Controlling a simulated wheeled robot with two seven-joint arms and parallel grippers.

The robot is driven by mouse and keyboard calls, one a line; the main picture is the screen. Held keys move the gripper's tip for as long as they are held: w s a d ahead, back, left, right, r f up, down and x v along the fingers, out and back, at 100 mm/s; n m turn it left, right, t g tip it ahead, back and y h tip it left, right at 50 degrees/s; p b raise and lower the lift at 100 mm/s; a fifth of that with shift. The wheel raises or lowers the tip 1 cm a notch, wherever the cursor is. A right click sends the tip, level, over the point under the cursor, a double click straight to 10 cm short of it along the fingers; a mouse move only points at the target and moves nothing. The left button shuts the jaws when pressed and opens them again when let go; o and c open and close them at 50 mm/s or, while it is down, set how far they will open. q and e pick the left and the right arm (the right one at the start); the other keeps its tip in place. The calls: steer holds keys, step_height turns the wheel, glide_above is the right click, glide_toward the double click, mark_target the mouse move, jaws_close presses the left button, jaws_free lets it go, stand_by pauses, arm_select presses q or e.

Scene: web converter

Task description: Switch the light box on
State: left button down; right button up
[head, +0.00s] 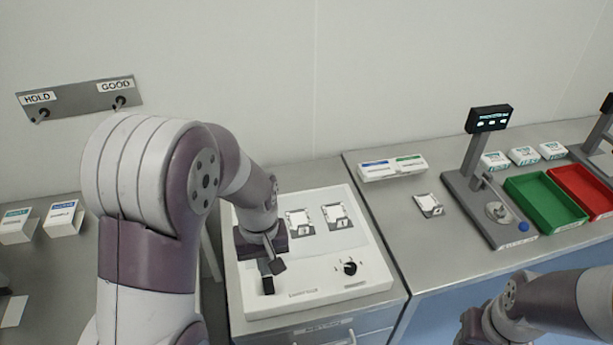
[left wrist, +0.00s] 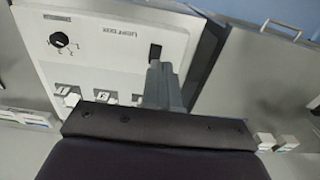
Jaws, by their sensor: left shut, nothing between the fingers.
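The light box (head: 335,293) is a white panel unit on the counter, also in the left wrist view (left wrist: 110,50). A black rocker switch (head: 268,286) sits at its front left; it also shows in the left wrist view (left wrist: 155,51). My left gripper (head: 273,266) is shut and empty, fingers pointing down just behind the switch. In the left wrist view the fingertips (left wrist: 159,66) are right by the switch's edge; I cannot tell if they touch. A black dial (head: 349,268) is at the box's front right. My right arm's end (head: 475,322) shows at lower right, its fingers not clear.
To the right stand a scale-like stand (head: 470,180), a green tray (head: 545,201) and a red tray (head: 585,190). Small boxes (head: 375,171) sit behind. A HOLD/GOOD hook plate (head: 80,98) is on the wall.

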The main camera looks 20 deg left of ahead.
arm_select(q)
steer(key=shift+s+d+f+m, duration=0.15)
steer(key=shift+s+m, duration=0.2)
steer(key=shift+m, duration=0.35)
steer(key=c, duration=1.4)
jaws_free()
steer(key=s+d+m+b, duration=0.1)
steer(key=s, duration=0.1)
steer(key=s+d+f+m+b, duration=0.1)
steer(key=s+m, duration=0.1)
steer(key=s+d+f+m+t+b, duration=0.1)
steer(key=s, duration=0.1)
steer(key=shift+f+m+b, duration=0.15)
steer(key=shift+m+b, duration=0.25)
steer(key=shift+c, duration=0.2)
steer(key=o, duration=0.5)
steer(key=shift+w+d, duration=0.1)
steer(key=shift+d, duration=0.25)
steer(key=shift+o, duration=0.3)
steer(key=shift+r, duration=0.25)
steer(key=n+b, duration=0.4)
glide_above(270, 292)
steer(key=f, duration=0.1)
steer(key=r+n, duration=0.1)
steer(key=n, duration=0.1)
steer(key=shift+g, duration=0.5)
step_height(270, 292, down, 12)
steer(key=shift+f+p, duration=0.15)
steer(key=shift+p, duration=0.55)
